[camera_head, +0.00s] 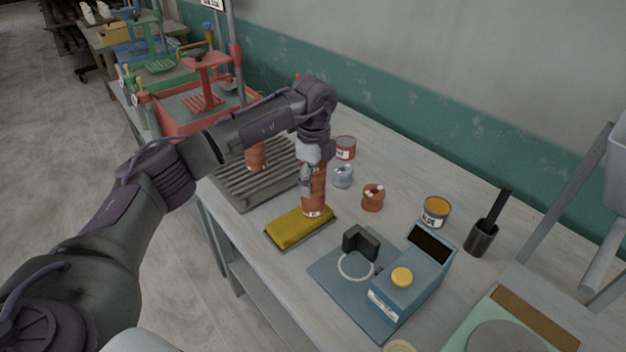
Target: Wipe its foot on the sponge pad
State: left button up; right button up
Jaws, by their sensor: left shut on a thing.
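My left gripper (312,168) points down and is shut on a terracotta clay piece (314,196), a tall cylinder with a pale mark near its lower end. The piece is upright, its foot at the right far end of the yellow sponge pad (292,230). I cannot tell whether the foot touches the pad or hangs just above it. The pad lies in a dark shallow tray near the table's front edge. The upper part of the piece is hidden by the gripper. My right gripper is not in view.
A ribbed grey rack (236,182) with another terracotta piece (256,157) stands left. A red can (345,148), a glass jar (342,176) and a small terracotta pot (373,198) stand behind the pad. A blue device (412,278), an ochre tin (436,211) and a black holder (481,238) stand right.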

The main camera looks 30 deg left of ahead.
pick_arm(q)
notch_tip(320, 180, up, 6)
jog(key=p, duration=0.4)
jog(key=shift+r, duration=0.25)
dwell(0.6)
